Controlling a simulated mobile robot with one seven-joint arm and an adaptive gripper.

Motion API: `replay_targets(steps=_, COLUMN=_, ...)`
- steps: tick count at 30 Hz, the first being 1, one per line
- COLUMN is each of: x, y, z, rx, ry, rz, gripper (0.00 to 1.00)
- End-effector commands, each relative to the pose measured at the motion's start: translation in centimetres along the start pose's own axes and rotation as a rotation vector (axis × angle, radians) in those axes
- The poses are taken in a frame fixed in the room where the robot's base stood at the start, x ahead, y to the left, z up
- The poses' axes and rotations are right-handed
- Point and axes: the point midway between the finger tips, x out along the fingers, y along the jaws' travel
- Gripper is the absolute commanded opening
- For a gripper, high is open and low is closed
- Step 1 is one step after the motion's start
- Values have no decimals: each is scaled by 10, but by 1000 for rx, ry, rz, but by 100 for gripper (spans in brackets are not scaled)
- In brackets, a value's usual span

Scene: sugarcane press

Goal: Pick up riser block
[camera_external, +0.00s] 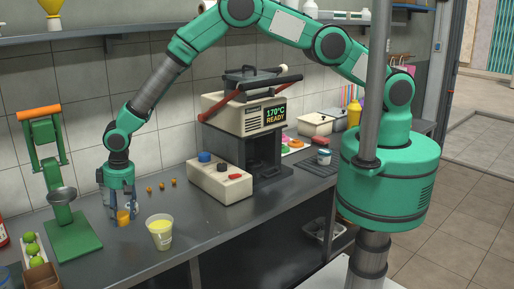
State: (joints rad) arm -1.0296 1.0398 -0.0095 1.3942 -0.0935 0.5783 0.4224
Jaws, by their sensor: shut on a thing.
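My gripper (121,212) points straight down at the left part of the dark counter, between the green press and a clear cup. Its fingers are shut on a small orange-tan piece, which I take to be the riser block (123,218). The block sits low between the fingertips, at or just above the counter; I cannot tell whether it touches. The fingers hide part of it.
The cup (159,231) with pale yellow content stands close on the right. The green press (68,222) with an orange handle stands on the left. Several small orange balls (161,186) lie behind. A cream button box (220,181) and heated machine (244,120) are further right.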

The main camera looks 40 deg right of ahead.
Motion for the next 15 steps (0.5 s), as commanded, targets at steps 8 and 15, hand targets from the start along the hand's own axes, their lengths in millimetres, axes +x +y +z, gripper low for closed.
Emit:
replay_targets(steps=8, x=-35, y=0, z=-6, rx=1, ry=2, rz=-1, gripper=20)
replay_targets(steps=15, x=-46, y=0, z=-7, rx=0, ry=1, rz=-1, gripper=20)
